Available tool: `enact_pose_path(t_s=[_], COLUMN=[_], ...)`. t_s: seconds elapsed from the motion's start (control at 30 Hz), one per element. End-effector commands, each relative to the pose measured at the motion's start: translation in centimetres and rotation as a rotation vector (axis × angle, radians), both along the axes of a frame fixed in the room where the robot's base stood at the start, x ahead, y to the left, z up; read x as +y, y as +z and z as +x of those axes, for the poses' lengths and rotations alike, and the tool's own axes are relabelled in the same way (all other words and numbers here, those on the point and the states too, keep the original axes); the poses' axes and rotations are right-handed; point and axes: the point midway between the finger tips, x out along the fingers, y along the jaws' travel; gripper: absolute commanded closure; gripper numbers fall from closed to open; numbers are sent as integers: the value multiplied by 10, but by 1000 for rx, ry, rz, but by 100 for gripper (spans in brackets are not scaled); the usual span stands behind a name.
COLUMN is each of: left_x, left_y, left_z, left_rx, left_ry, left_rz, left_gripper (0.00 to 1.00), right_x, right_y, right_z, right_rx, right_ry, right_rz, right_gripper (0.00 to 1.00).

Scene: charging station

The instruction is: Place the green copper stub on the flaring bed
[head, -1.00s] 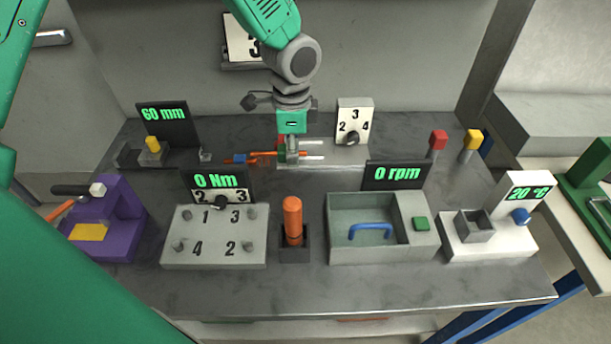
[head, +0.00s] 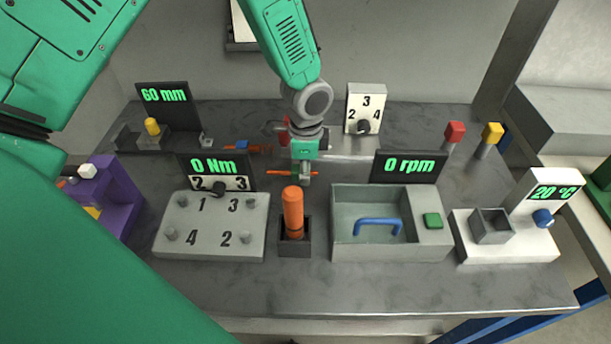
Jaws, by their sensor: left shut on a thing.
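My left gripper (head: 304,176) hangs from above near the middle of the bench, pointing down. It is shut on a thin copper-coloured stub (head: 280,172) that lies crosswise, sticking out on both sides. The gripper covers the stub's middle, so I see no green marking. Behind it, a second copper-coloured piece (head: 260,149) with a blue part (head: 242,146) lies at the back. A pale low block (head: 350,146) stands behind right, below a white dial panel (head: 365,103) marked 2, 3, 4; I cannot tell whether this is the flaring bed. My right gripper is not in view.
In front stand a numbered grey block (head: 212,226), an orange-handled tool (head: 293,213) in a dark holder and a grey basin (head: 390,228) with a blue handle. A purple device (head: 110,205) is left; a white 20 °C unit (head: 508,240) is right. The bench front is clear.

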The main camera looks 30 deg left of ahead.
Motion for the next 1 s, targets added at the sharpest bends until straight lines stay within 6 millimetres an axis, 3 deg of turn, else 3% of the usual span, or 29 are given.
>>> enact_pose_path(t_s=[0.13,0.4,0.43,0.47,0.8,1.0], left_x=[1,0,0,0,0,0], left_y=[-20,-20,-20,-20,-18,7], left_z=[0,0,0,0,0,1], left_rx=[1,1,1,0,-1,-4], left_ry=[0,0,0,0,0,0], left_rz=[-1,1,1,1,1,0], left_gripper=[100,100,62,52,52,52], right_x=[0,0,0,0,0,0], right_y=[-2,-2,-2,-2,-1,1], right_z=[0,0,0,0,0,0], right_rx=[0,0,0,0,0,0], right_ry=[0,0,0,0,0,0], right_rz=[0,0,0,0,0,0], right_gripper=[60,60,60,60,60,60])
